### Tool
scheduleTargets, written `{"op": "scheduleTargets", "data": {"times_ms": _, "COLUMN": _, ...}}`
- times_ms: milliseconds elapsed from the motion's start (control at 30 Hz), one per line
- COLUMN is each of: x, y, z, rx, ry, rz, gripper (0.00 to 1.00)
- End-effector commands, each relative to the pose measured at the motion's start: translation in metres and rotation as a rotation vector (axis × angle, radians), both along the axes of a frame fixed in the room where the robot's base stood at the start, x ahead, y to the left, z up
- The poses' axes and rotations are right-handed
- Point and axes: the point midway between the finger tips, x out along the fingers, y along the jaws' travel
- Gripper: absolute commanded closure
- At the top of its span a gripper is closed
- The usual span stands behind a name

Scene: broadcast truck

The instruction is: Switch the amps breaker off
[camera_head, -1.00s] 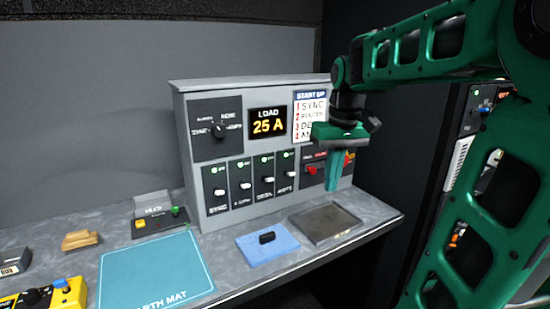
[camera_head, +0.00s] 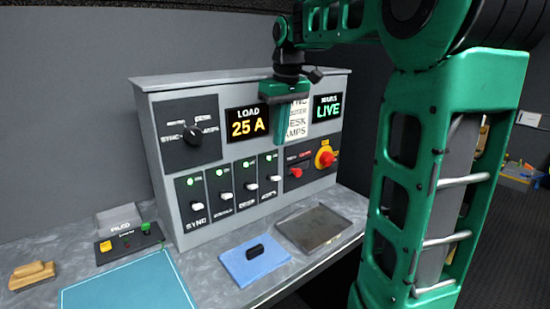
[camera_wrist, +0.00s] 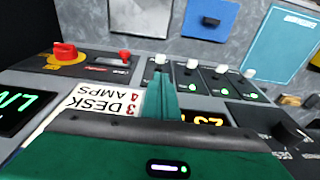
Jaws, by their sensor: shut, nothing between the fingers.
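The amps breaker (camera_head: 272,180) is the rightmost in a row of several white-handled breakers on the grey panel (camera_head: 165,185). A green light shows above it, as above the others. It also shows in the wrist view (camera_wrist: 160,59), at the far end of the row, near my fingertips. My gripper (camera_head: 280,140) is shut and empty, pointing down in front of the start-up sign. Its tips are above the amps breaker in the picture and appear apart from it. In the wrist view my shut fingers (camera_wrist: 160,85) hide part of the panel around that breaker.
A red knob on yellow (camera_head: 325,157) and a red switch (camera_head: 295,172) sit right of the breakers. The rotary selector (camera_head: 193,132) is at upper left; displays read LOAD 25 A and LIVE. A grey tray (camera_head: 315,232) and blue mat (camera_head: 240,272) lie on the bench.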

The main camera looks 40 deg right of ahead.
Motion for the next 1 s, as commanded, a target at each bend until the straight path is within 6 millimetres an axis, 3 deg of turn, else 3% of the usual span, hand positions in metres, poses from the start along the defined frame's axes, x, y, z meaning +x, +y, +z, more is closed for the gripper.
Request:
{"op": "scheduleTargets", "data": {"times_ms": 600, "x": 0.013, "y": 0.003, "z": -0.086, "rx": 0.0, "ry": 0.002, "rz": 0.003, "gripper": 1.0}}
{"op": "scheduleTargets", "data": {"times_ms": 1000, "x": 0.014, "y": 0.002, "z": -0.097, "rx": 0.0, "ry": 0.0, "rz": 0.002, "gripper": 1.0}}
